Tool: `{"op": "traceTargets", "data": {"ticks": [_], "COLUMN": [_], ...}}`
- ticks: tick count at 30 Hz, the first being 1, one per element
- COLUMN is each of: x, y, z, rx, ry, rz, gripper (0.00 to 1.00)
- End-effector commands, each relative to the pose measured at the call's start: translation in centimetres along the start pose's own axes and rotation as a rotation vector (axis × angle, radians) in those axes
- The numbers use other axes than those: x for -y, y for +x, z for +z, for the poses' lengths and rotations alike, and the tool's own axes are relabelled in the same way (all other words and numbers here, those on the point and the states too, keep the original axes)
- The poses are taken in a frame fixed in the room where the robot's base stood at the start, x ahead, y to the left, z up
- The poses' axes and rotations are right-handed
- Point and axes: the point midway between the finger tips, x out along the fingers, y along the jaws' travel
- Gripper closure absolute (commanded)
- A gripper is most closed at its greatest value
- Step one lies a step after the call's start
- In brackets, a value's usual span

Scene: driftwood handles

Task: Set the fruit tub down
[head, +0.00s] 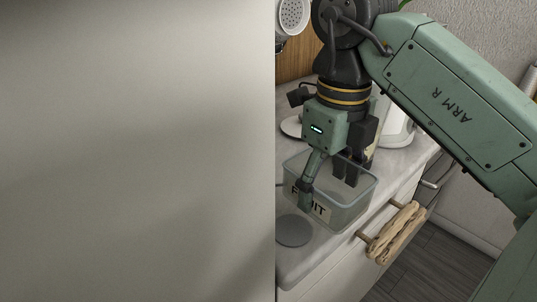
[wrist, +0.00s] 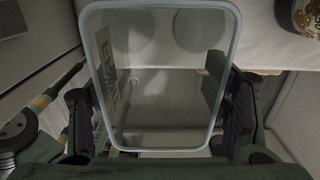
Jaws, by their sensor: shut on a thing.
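The fruit tub (head: 350,213) is a clear, grey-rimmed box with a FRUIT label on its front wall. It is upright over the counter in the head view, and its inside looks empty. In the wrist view its rim (wrist: 233,55) fills the middle. My gripper (head: 328,188) is shut on the tub, with fingers on two opposite sides; one finger covers part of the label. The fingers also flank the tub in the wrist view (wrist: 160,112). I cannot tell whether the tub's base touches the counter.
A grey disc (head: 294,230) lies on the counter (head: 299,267) in front of the tub. A driftwood handle (head: 396,234) sticks out from the drawer front below. A white appliance (head: 398,127) stands behind. A large pale panel (head: 135,150) blocks the head view's left half.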

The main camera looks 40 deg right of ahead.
Motion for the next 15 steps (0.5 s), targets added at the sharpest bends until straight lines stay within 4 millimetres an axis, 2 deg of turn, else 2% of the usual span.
{"op": "traceTargets", "data": {"ticks": [15], "x": [4.8], "y": [0.6], "z": [11.4], "rx": [0.001], "ry": [-0.002], "rz": [0.005], "gripper": [0.7]}}
